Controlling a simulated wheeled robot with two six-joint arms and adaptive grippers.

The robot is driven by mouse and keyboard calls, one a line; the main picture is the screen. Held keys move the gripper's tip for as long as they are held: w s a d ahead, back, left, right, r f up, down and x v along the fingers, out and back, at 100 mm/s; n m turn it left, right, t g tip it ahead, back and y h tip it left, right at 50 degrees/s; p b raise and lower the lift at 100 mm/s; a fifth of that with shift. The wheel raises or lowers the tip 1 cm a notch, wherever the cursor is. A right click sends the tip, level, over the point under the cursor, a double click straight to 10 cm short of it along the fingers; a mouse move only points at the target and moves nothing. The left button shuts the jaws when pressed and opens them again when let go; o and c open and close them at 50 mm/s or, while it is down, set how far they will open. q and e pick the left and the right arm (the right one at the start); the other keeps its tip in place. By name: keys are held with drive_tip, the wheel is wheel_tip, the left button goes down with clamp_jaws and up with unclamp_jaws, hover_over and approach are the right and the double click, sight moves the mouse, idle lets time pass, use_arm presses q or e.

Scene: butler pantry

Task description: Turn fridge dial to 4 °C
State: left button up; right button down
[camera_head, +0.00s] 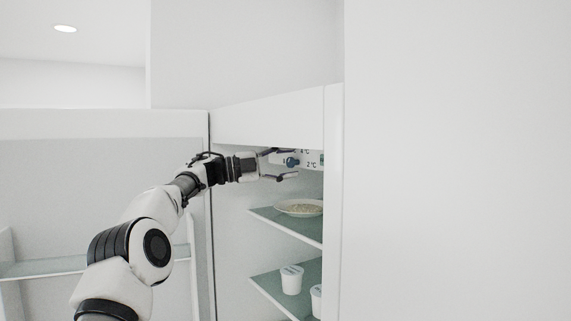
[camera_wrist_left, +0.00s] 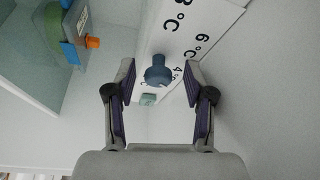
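The blue fridge dial (camera_head: 291,162) sits on a white panel under the top of the open fridge compartment, with 4 °C and 2 °C marks beside it. In the left wrist view the dial (camera_wrist_left: 158,73) shows as a round blue knob, with marks reading 8, 6 and 4 °C around it. My left gripper (camera_head: 280,165) is at the dial. In the wrist view its two fingers (camera_wrist_left: 160,76) are apart, one on each side of the knob, with visible gaps. My right gripper is not in view.
Below my left gripper, a glass shelf (camera_head: 262,214) holds a plate of grain-like food (camera_head: 299,208). A lower shelf (camera_head: 268,283) holds white cups (camera_head: 291,279). A small green square (camera_wrist_left: 148,99) is near the dial. A white wall (camera_head: 450,160) fills the right side.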

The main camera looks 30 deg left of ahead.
use_arm(q)
drive_tip(key=v, duration=1.2)
drive_tip(key=shift+w, duration=0.1)
